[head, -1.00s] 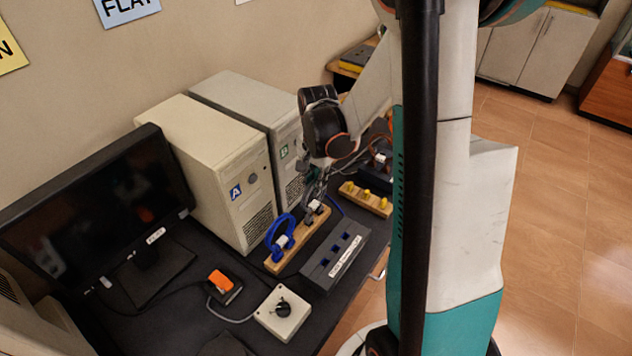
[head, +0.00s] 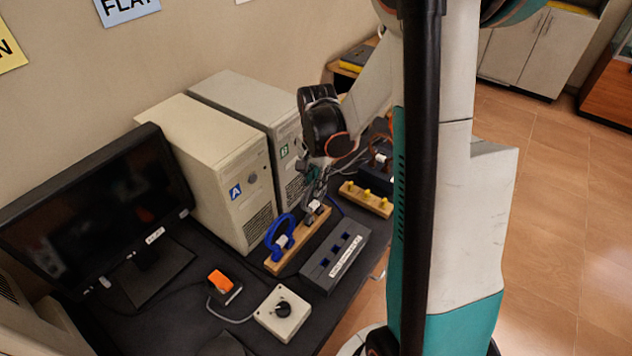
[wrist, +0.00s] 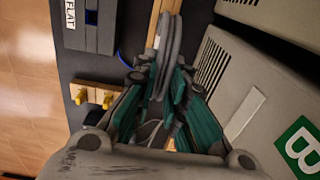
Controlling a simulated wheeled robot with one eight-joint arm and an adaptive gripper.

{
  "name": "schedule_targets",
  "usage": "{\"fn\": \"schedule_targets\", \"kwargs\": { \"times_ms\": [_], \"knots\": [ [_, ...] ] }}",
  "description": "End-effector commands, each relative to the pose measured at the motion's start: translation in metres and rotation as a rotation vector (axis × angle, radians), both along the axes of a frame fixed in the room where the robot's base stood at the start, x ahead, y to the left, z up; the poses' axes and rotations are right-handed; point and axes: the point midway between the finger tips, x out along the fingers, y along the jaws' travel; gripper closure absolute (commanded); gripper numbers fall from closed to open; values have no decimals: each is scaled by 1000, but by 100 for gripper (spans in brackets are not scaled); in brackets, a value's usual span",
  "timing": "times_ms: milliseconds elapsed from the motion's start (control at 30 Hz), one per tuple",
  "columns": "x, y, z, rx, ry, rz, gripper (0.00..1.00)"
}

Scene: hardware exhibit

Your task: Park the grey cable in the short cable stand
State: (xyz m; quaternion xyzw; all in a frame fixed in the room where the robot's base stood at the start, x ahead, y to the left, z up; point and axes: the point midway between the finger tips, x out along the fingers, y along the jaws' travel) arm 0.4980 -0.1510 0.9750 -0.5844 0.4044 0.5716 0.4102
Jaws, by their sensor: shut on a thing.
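The grey cable (wrist: 172,45) is a looped cable between the fingers of my gripper (wrist: 160,80), which is shut on it. In the head view, my gripper (head: 311,200) is low over the far half of a long wooden bar (head: 290,254). The cable's lower end is at or just above that bar; contact is unclear. A shorter wooden block (head: 352,196) with yellow pegs stands farther back, and a grey block (head: 322,272) with blue sockets stands in front of the long bar. I cannot read which is the short cable stand.
A blue cable (head: 275,238) stands on the near half of the long bar. Two computer towers (head: 215,165) rise close behind it. A monitor (head: 100,225), an orange switch (head: 221,281) and a white knob box (head: 282,312) are at the left and front.

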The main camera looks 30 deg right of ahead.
Motion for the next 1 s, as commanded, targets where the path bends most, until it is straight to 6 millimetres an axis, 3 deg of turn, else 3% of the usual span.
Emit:
{"fn": "schedule_targets", "kwargs": {
  "times_ms": [933, 967, 1000],
  "knots": [
    [0, 0, -6, 0, 0, 0, 100],
    [0, 0, -6, 0, 0, 0, 84],
    [0, 0, -6, 0, 0, 0, 74]
  ]
}}
